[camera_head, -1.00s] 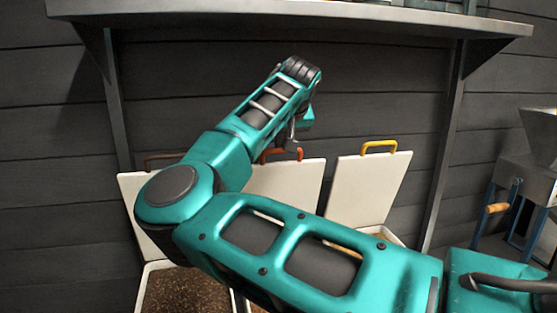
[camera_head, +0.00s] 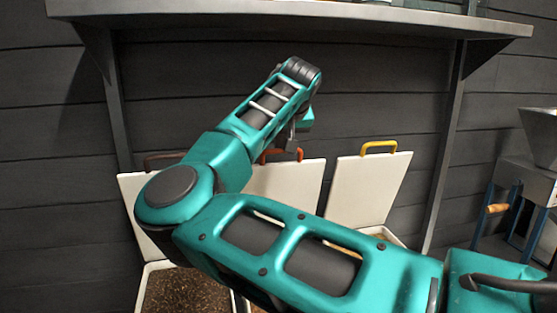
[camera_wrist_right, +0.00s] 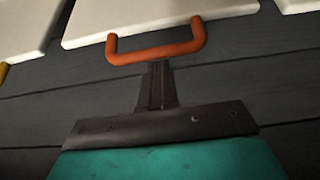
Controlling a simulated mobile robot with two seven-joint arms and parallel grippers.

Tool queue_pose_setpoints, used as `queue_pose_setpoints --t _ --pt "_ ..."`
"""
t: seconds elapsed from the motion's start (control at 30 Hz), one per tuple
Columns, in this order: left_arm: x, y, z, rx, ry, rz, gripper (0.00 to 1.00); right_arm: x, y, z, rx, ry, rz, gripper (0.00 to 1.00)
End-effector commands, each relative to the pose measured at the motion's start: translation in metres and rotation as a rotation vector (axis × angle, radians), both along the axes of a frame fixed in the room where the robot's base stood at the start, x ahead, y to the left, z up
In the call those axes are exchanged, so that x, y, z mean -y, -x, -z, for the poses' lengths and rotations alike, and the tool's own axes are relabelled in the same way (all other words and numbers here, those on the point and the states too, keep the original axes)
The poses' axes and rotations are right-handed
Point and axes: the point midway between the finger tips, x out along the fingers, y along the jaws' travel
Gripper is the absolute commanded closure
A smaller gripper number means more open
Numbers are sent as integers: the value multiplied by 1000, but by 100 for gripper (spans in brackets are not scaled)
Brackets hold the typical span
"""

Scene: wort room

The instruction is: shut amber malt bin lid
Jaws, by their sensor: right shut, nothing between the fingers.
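Three white bin lids stand open, leaning back near the dark wall in the head view. The middle lid (camera_head: 290,188) has an orange handle (camera_head: 266,155) and seems to be the amber one; my arm covers part of it. The orange handle also shows in the wrist view (camera_wrist_right: 157,52), on the white lid's edge (camera_wrist_right: 150,18). My right gripper (camera_head: 292,146) is shut and empty beside the orange handle. In the wrist view its fingertips (camera_wrist_right: 157,66) point at the handle bar; I cannot tell if they touch. My left gripper is not in view.
Lids with a brown handle (camera_head: 163,158) and a yellow handle (camera_head: 379,147) stand on either side. Dark grain (camera_head: 185,292) shows in the left bin. A grey shelf (camera_head: 290,14) with brackets runs above. A mill-like machine (camera_head: 530,170) stands at right.

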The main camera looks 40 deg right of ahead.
Motion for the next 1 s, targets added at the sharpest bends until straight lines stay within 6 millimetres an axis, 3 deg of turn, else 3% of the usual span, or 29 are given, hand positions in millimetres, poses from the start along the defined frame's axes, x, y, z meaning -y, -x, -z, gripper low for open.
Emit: queue_pose_setpoints --t 0.53,1.0 --pt "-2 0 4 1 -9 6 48 -1 2 2 0 -1 1 100" --pt "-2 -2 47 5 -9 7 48 -26 46 27 2 -1 0 100"
